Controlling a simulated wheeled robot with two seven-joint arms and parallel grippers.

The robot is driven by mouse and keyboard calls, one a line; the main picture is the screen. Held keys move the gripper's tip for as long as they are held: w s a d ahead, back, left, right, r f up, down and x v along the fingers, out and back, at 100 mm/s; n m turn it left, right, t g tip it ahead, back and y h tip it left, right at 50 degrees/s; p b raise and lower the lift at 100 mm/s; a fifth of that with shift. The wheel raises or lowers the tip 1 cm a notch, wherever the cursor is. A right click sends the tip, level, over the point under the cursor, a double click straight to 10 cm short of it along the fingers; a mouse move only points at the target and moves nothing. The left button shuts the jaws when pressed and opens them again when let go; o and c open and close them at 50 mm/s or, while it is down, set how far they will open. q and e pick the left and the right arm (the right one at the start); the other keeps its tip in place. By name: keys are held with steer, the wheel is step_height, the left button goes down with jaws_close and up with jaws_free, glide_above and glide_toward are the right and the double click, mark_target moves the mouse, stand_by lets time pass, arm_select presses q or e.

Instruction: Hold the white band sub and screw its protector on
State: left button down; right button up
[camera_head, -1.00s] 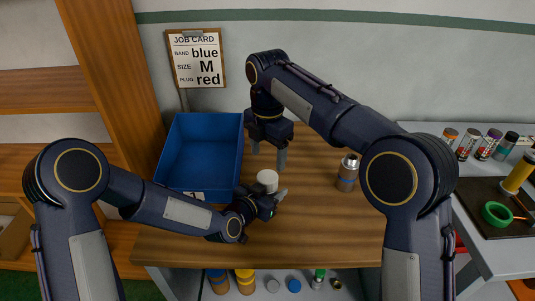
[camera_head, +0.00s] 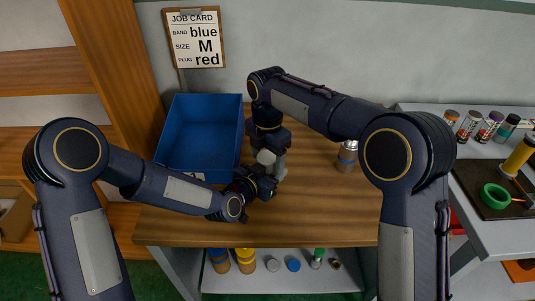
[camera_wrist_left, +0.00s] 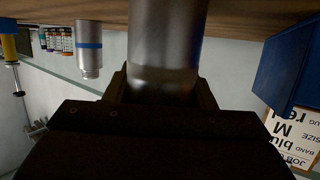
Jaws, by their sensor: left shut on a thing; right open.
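My left gripper (camera_head: 262,186) is shut on a grey metal cylinder (camera_wrist_left: 165,40), seen close up in the left wrist view, with a paler stretch near the fingers. This fits the white band sub, but its band is not clear. In the head view a white rounded piece (camera_head: 266,157) shows just above the left gripper; I cannot tell whether it is the protector or the sub's top. My right gripper (camera_head: 270,163) points down at that piece, open, with a finger on its right side. I cannot tell whether it touches.
A blue bin (camera_head: 200,140) stands left of the grippers. A blue-banded metal sub (camera_head: 347,156) stands on the table (camera_head: 310,215) at right, also seen in the left wrist view (camera_wrist_left: 89,48). The job card (camera_head: 194,38) hangs behind. Caps and jars lie on the lower shelf (camera_head: 330,280).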

steer(key=c, duration=1)
steer(key=m, duration=0.3)
steer(key=o, duration=1.1)
steer(key=shift+r, duration=0.1)
steer(key=shift+r, duration=2.2)
steer(key=shift+c, duration=0.5)
steer(key=shift+a+r+n, duration=0.15)
steer(key=shift+r+n, duration=0.6)
steer(key=shift+n, duration=0.05)
steer(key=shift+d+r+n, duration=0.2)
steer(key=shift+r+n, duration=0.5)
steer(key=shift+r, duration=0.3)
